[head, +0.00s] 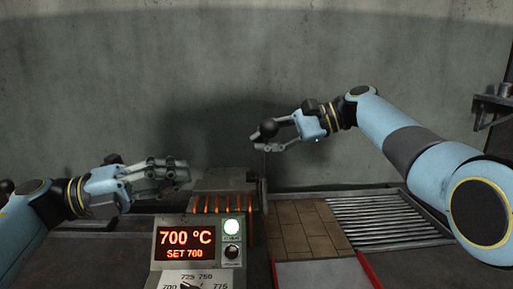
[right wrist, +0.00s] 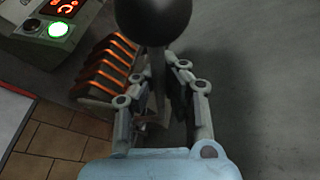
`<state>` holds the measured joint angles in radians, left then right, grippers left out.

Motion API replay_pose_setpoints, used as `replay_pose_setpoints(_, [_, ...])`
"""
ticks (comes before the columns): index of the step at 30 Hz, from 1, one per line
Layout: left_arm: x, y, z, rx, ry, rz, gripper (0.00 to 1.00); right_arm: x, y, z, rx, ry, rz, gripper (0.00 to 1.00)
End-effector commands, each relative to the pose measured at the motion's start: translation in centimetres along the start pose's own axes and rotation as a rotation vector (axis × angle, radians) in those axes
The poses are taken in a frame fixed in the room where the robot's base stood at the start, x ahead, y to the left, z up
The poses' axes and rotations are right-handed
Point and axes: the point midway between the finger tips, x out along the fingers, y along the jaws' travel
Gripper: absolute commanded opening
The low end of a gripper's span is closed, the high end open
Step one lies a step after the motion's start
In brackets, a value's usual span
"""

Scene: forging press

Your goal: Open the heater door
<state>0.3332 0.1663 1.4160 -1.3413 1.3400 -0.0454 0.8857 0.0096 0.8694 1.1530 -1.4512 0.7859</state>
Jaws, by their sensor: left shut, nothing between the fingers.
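The heater (head: 222,183) is a grey box with glowing orange slots in the middle of the head view. An upright lever with a black ball knob (head: 269,128) rises at its right side. My right gripper (head: 264,140) is at the knob with its fingers apart. In the right wrist view the knob (right wrist: 153,18) is beyond the fingertips and its rod (right wrist: 158,75) passes between the fingers; contact is unclear. My left gripper (head: 186,170) is shut and empty, left of the heater. I cannot make out the door's position.
A control panel (head: 160,262) in front of the heater reads 700 °C, SET 700, with a lit green button (head: 232,228) and a dial. Right of it are brown tiles (head: 305,222) and a roller conveyor (head: 385,219). A wall bracket (head: 493,103) is at far right.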

Motion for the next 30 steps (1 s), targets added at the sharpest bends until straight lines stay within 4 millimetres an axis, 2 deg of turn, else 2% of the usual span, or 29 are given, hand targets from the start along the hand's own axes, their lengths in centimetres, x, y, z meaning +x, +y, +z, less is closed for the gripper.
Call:
replay_pose_setpoints(1, [1.3, -0.9, -0.8, 0.057, 0.049, 0.003, 0.00, -0.1, 0.2, -0.2, 0.004, 0.004, 0.003, 0.00])
replay_pose_setpoints(6, [3.4, -1.8, -2.2, 0.151, 0.127, 0.022, 0.00, -0.1, 0.2, -0.2, 0.004, 0.005, 0.003, 0.00])
replay_pose_setpoints(11, [5.6, -1.8, -2.6, 0.153, 0.130, 0.021, 0.00, -0.1, 0.2, -0.2, 0.004, 0.005, 0.003, 0.00])
replay_pose_setpoints(22, [13.3, -1.5, -3.5, 0.148, 0.129, 0.021, 0.00, -0.1, 0.2, -0.2, 0.004, 0.005, 0.003, 0.00])
replay_pose_setpoints(25, [13.6, -1.7, -1.6, 0.152, 0.128, 0.026, 0.00, -0.2, 0.2, -0.2, 0.004, 0.005, 0.003, 0.00])
replay_pose_setpoints(30, [14.2, -1.9, -0.1, 0.150, 0.129, 0.025, 0.00, -0.2, 0.2, -0.2, 0.004, 0.005, 0.003, 0.00])
